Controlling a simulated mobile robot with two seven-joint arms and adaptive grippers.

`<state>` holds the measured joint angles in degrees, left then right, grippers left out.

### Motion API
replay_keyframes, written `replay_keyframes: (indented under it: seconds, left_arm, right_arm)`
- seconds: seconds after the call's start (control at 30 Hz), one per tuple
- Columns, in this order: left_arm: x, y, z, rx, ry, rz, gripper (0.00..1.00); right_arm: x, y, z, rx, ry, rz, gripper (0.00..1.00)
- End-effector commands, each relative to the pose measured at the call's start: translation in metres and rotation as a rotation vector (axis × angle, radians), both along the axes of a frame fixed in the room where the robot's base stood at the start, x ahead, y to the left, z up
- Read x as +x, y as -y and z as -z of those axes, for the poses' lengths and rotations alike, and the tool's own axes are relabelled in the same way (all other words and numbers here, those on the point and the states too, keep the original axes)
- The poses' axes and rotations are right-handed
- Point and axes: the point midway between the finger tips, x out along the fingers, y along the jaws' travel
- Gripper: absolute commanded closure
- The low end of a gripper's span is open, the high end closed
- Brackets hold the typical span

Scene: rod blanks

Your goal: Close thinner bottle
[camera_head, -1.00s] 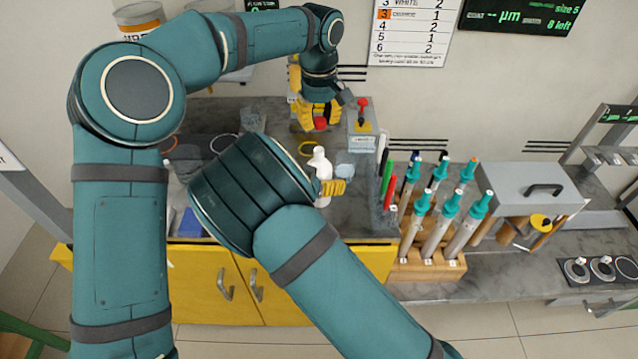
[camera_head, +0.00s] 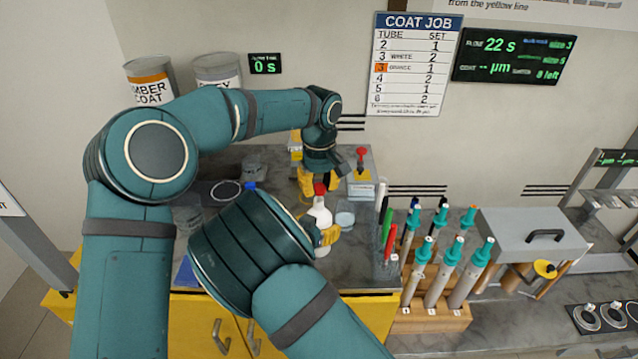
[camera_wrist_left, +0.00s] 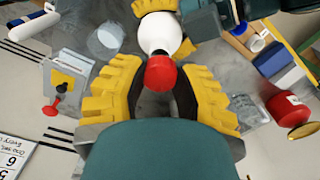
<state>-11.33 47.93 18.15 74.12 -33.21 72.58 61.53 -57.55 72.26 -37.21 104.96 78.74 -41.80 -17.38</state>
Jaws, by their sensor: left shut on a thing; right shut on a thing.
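The thinner bottle (camera_head: 320,212) is white and stands roughly upright on the grey counter; it also shows in the left wrist view (camera_wrist_left: 160,32). My right gripper (camera_head: 329,235) is shut on the bottle's body with yellow fingers, partly hidden behind my right arm. The red cap (camera_head: 320,189) is at the top of the bottle, and my left gripper (camera_head: 322,178) is shut on it from above. In the left wrist view the red cap (camera_wrist_left: 160,73) lines up with the bottle's neck. A dark ring shows between them; I cannot tell whether the cap is seated.
A clear round dish (camera_head: 345,214) stands just right of the bottle. A grey box with a red knob (camera_head: 361,158) is behind it. Colored markers (camera_head: 387,225) and a wooden rack (camera_head: 432,316) of teal-topped tubes stand to the right. A blue item (camera_head: 187,276) lies at left.

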Motion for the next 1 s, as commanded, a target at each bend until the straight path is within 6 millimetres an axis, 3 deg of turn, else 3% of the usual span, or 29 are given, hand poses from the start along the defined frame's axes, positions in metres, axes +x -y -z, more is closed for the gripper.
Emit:
replay_keyframes:
  seconds: [0.57,1.0]
  left_arm:
    - [0.0,0.0,0.004,0.0,0.0,0.0,0.79]
    - [0.0,0.0,0.021,0.001,-0.001,0.003,0.79]
  right_arm:
    - [0.0,0.0,0.0,0.0,0.0,0.0,0.76]
    - [0.0,0.0,0.0,0.0,0.0,0.0,0.76]
